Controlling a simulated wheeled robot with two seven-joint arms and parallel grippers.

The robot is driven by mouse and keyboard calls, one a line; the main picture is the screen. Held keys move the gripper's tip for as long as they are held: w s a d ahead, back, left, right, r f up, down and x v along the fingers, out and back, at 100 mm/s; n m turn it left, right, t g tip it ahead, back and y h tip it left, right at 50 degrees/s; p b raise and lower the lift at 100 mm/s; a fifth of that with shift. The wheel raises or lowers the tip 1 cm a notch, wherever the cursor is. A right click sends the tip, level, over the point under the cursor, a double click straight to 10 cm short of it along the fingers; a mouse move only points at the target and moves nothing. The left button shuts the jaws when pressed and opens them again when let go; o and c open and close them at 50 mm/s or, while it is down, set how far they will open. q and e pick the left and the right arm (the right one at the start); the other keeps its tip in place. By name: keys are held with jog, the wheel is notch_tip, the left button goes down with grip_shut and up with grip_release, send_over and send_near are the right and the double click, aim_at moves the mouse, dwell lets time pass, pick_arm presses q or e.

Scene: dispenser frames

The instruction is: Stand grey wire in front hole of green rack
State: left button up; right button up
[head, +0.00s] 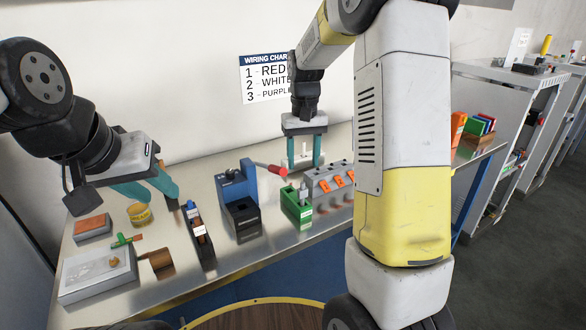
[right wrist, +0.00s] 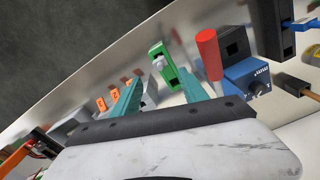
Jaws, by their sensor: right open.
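The green rack (head: 297,213) stands on the metal table, right of the blue press. A short grey piece (head: 304,192), which looks like the grey wire, stands upright at the rack; I cannot tell which hole it is in. In the right wrist view the green rack (right wrist: 170,78) lies beyond the fingertips, with the pale grey piece (right wrist: 157,60) on it. My right gripper (head: 305,164) is open above the table behind the rack, with nothing clearly held. My left gripper (head: 150,192) hangs at the left with its teal fingers apart, away from the rack.
A blue press (head: 243,205) with a red handle (head: 272,170) stands left of the rack. A grey block with orange labels (head: 330,180) stands close on its right. A black holder (head: 200,240), yellow tape roll (head: 139,214) and grey box (head: 95,274) are at the left.

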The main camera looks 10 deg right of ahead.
jog(key=s+r+t+y, duration=0.2)
jog(key=s+r+t, duration=0.1)
jog(key=s+r, duration=0.9)
jog(key=s+a+f+t, duration=0.1)
jog(key=s+a+t, duration=0.1)
jog(key=s, duration=1)
jog(key=shift+f+t, duration=0.2)
jog(key=shift+t, duration=0.4)
jog(key=shift+s+a, duration=0.1)
